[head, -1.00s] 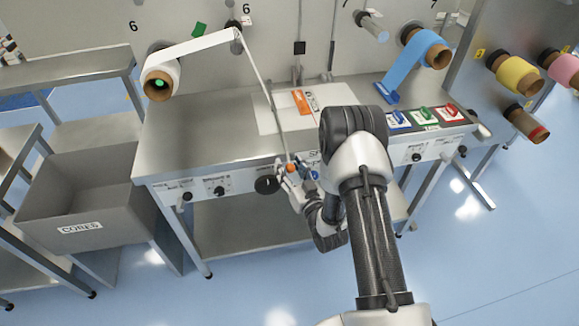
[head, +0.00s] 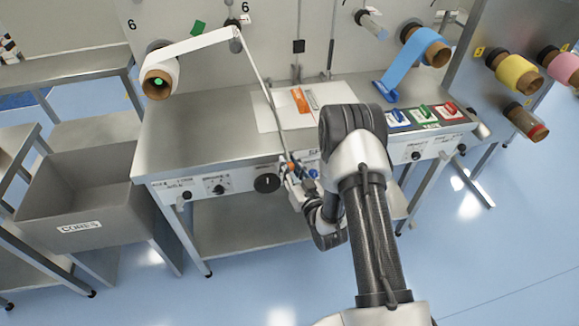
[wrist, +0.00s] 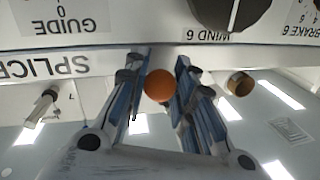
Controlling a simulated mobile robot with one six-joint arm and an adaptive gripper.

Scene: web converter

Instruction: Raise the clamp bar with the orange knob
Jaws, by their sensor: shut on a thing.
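The orange knob (head: 292,166) is at the front edge of the bench. It sits at the near end of a narrow grey bar (head: 279,125), which looks like the clamp bar and lies across the bench top from back to front. In the wrist view the orange knob (wrist: 159,86) shows as a ball between the two blue-lined fingers. My gripper (head: 291,172) is shut on the knob from the front of the bench. The wrist view also shows my gripper (wrist: 160,80). The bar itself cannot be made out in the wrist view.
A white web (head: 200,46) runs from a roll over a roller down to the bench. An orange-handled tool (head: 300,100) lies on the pale plate. A black dial (head: 266,183) is on the front panel, close left of my gripper. A grey bin (head: 75,190) stands at left.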

